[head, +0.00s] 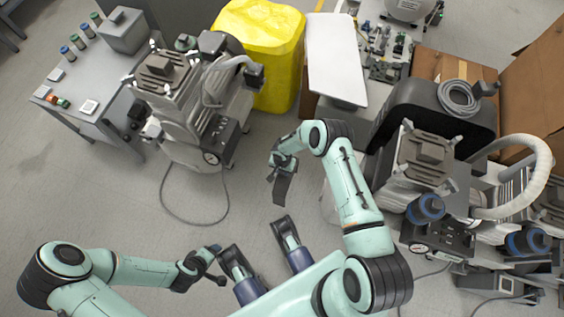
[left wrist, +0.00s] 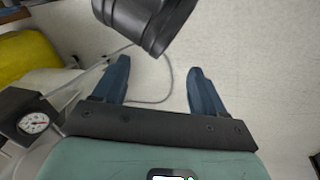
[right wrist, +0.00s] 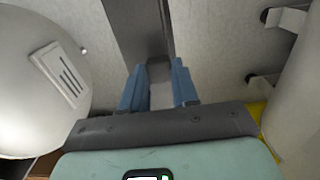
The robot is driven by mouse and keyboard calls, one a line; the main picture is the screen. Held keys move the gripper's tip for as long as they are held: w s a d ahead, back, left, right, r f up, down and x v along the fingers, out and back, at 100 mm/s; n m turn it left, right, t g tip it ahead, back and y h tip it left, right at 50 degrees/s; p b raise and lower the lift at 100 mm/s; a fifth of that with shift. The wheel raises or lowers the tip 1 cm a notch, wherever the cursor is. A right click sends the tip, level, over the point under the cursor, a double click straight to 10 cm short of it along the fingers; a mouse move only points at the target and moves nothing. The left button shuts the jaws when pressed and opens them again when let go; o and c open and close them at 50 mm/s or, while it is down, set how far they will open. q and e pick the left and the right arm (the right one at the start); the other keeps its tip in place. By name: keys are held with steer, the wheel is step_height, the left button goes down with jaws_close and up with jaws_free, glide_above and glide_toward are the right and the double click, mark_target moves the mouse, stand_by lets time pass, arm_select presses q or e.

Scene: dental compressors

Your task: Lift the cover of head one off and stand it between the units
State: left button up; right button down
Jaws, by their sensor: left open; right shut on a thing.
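My right gripper (head: 284,172) is shut on a flat dark grey piece (head: 284,189), apparently the cover, hanging over the floor between the two units. The right wrist view shows its grey face (right wrist: 140,28) at the fingers (right wrist: 157,78); its lower end is cut off there. The left compressor unit (head: 190,110) has a grey block on top. I cannot tell which is head one. My left gripper (head: 217,266) is open and empty low at the front; its spread fingers also show in the left wrist view (left wrist: 158,70).
A yellow bin (head: 262,50) stands behind the left unit, beside a white panel (head: 336,58). A grey bench (head: 85,88) is at the left. A cable (head: 190,222) loops on the floor before the left unit. Clear floor lies between the units.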

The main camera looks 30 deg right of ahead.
mark_target(282, 173)
steer(key=shift+f+b, duration=0.95)
steer(key=shift+f, duration=0.9)
steer(key=shift+f+b, duration=0.7)
steer(key=shift+f, duration=0.05)
arm_select(q)
steer(key=shift+a+f, duration=0.35)
steer(key=shift+f, duration=0.55)
steer(key=shift+a+f, duration=0.4)
steer(key=shift+f, duration=0.5)
steer(key=shift+a+f, duration=0.35)
steer(key=shift+f, duration=0.55)
arm_select(e)
steer(key=shift+f, duration=0.3)
arm_select(q)
steer(key=shift+f+b, duration=0.25)
steer(key=shift+b, duration=0.15)
arm_select(e)
steer(key=shift+f, duration=0.3)
steer(key=shift+c, duration=1.5)
jaws_free()
